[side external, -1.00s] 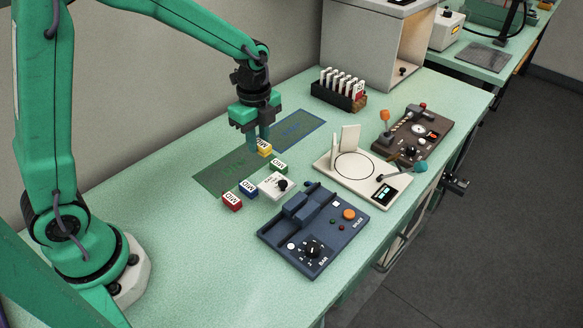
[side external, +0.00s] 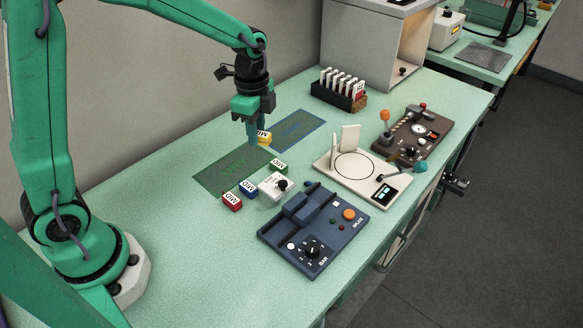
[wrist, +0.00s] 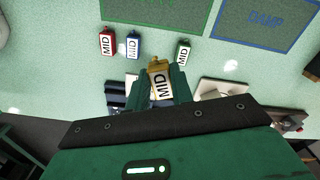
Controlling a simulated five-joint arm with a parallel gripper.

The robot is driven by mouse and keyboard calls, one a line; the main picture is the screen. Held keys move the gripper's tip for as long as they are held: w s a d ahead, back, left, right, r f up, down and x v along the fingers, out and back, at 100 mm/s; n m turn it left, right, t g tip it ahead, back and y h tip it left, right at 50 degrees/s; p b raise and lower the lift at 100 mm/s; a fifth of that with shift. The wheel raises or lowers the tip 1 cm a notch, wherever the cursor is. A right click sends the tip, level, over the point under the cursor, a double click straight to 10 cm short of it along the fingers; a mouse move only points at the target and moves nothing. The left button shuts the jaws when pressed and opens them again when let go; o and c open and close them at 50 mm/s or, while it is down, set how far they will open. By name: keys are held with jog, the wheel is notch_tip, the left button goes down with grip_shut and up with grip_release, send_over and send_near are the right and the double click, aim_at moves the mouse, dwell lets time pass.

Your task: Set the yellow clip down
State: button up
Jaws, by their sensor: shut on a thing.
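The yellow clip (side external: 264,137) has a white label and is held at the tips of my gripper (side external: 256,136), partly hidden behind a finger in the side view. In the wrist view the yellow clip (wrist: 157,63) sits between the two fingers of my gripper (wrist: 160,85), and its label reads MID. My gripper is shut on it and appears to hold it above the bench, near the right end of the green-outlined mat (side external: 222,176). The exact gap below the clip is hard to judge.
A blue-outlined mat (side external: 305,122) lies right. A dark-blue device (side external: 282,236) stands in front.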

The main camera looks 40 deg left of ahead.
jog(key=r+n, duration=0.1)
jog(key=n, duration=0.1)
jog(key=r+n, duration=0.1)
jog(key=n, duration=0.1)
jog(key=a+r+n, duration=0.1)
jog(key=n, duration=0.1)
jog(key=shift+r+n, duration=0.2)
jog(key=shift+n, duration=0.2)
jog(key=r+n, duration=0.1)
jog(key=n, duration=0.1)
jog(key=r+n, duration=0.1)
jog(key=n, duration=0.1)
jog(key=a+r+n, duration=0.1)
jog(key=n, duration=0.1)
jog(key=shift+s+r+n, duration=0.2)
jog(key=shift+r+n, duration=0.05)
jog(key=shift+n, duration=0.15)
jog(key=shift+d+f, duration=0.1)
jog(key=shift+f, duration=0.05)
